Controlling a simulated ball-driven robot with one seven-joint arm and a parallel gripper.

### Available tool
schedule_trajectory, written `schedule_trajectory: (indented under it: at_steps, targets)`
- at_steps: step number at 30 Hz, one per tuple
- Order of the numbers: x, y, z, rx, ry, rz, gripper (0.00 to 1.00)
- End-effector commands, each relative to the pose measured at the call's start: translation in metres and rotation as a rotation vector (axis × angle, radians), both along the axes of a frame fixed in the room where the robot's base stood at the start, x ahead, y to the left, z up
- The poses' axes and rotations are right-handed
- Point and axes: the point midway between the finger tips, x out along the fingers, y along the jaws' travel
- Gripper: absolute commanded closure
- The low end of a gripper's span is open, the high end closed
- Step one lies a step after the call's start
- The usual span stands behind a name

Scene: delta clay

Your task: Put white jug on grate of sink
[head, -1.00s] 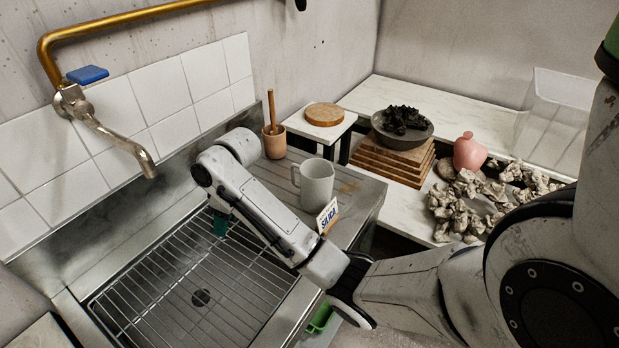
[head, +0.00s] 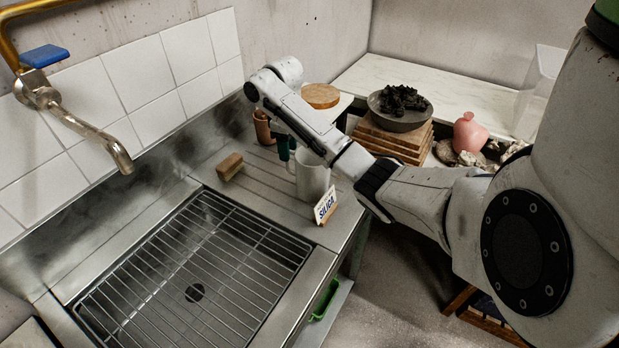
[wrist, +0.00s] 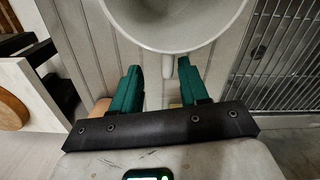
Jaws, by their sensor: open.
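The white jug (head: 313,182) stands upright on the ribbed drainboard to the right of the sink. Its open mouth fills the top of the wrist view (wrist: 175,22), with the handle (wrist: 168,66) pointing toward my gripper. My gripper (wrist: 160,74) is open, its green fingers either side of the handle; I cannot tell if they touch it. In the head view my gripper (head: 286,148) is beside the jug's upper left, partly hidden by my arm. The metal grate (head: 160,270) lies in the sink, empty, and also shows at the right of the wrist view (wrist: 288,48).
A wooden block (head: 230,166) lies on the drainboard behind the grate. A SILICA card (head: 326,206) stands close in front of the jug. A wooden cup (head: 263,128) is behind my gripper. The tap (head: 85,122) reaches over the sink's left side.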

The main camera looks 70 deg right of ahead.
Motion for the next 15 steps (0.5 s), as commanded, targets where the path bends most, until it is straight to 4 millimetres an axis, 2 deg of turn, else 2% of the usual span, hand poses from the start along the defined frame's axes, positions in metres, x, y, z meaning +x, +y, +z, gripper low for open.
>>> schedule_trajectory:
  at_steps: [9, 15]
  targets:
    - [0.002, 0.007, -0.04, 0.0, 0.002, -0.001, 0.56]
    - [0.002, 0.007, -0.051, -0.001, 0.001, 0.0, 0.56]
